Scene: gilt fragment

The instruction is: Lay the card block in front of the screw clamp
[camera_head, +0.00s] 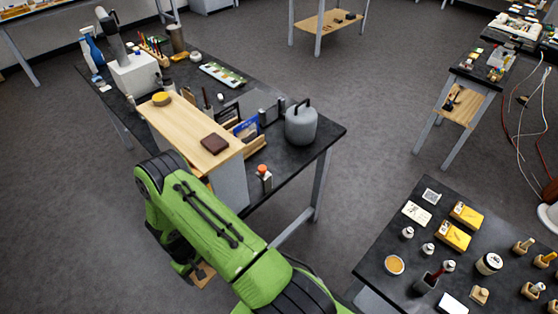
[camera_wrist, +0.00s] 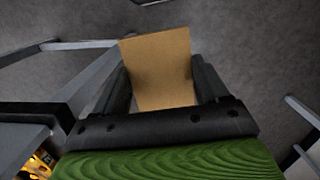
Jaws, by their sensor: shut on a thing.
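The card block (camera_wrist: 158,62), a plain tan slab, is held between the two dark fingers of my gripper (camera_wrist: 160,74) in the wrist view. It stands out beyond the fingertips, over grey floor. In the head view a small tan part of the block (camera_head: 204,274) shows below my green arm, low beside the long dark table; my arm hides most of the gripper there. I cannot make out the screw clamp with certainty in either view.
A long dark table (camera_head: 333,130) carries a wooden shelf (camera_head: 190,125), a grey canister (camera_head: 301,125) and an orange-capped item (camera_head: 263,175). A second dark table (camera_head: 385,245) at lower right holds yellow meters (camera_head: 454,237) and small bottles. Grey floor (camera_head: 350,180) lies open between them.

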